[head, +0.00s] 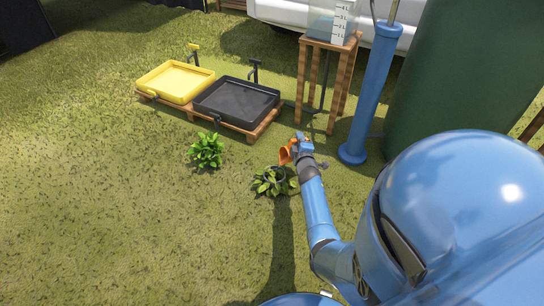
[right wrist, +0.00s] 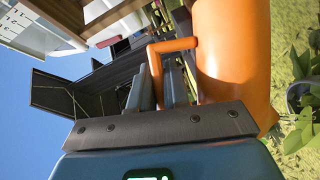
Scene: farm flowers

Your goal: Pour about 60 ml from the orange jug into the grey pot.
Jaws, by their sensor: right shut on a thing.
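The orange jug (head: 285,154) is held out by my right gripper (head: 297,146) in the head view, close above a leafy plant. In the right wrist view the jug (right wrist: 233,50) fills the upper right, and the gripper's fingers (right wrist: 163,88) are shut on its handle (right wrist: 172,45). The plant's pot, which looks grey (right wrist: 298,95), shows partly at the right edge of the wrist view. In the head view, leaves (head: 268,183) mostly cover this pot. The jug's contents and any stream are not visible. My left gripper is out of view.
Another green plant (head: 206,151) stands on the grass to the left. Behind are a yellow tray (head: 150,84) and a black tray (head: 222,116) on pallets. A wooden stand (head: 301,80), a blue column (head: 366,100) and a dark green tank (head: 460,80) stand behind on the right.

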